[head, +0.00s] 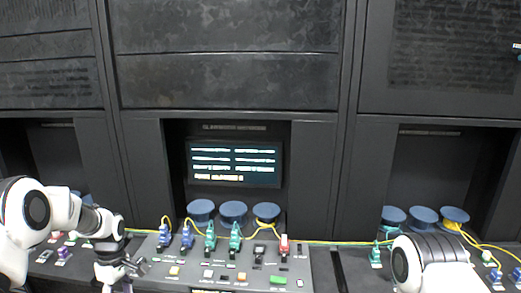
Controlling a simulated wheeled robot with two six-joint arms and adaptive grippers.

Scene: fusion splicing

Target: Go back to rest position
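My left arm comes in from the left, and its gripper (136,269) hangs at the left edge of the grey console panel (312,279). Its small dark fingers show, but I cannot tell whether they are open or shut, and I see nothing held. My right arm shows at the lower right as a white and black link; its gripper is out of the frame. On the console stand blue connectors (165,236), green connectors (210,238) and a red connector (284,246), several with yellow cables.
A lit screen (235,164) sits in the middle recess above blue round caps (233,211). More blue caps (424,216) stand at the right, near a green connector (375,254). Dark cabinets (225,80) rise behind. Yellow cable (330,242) runs along the console's back.

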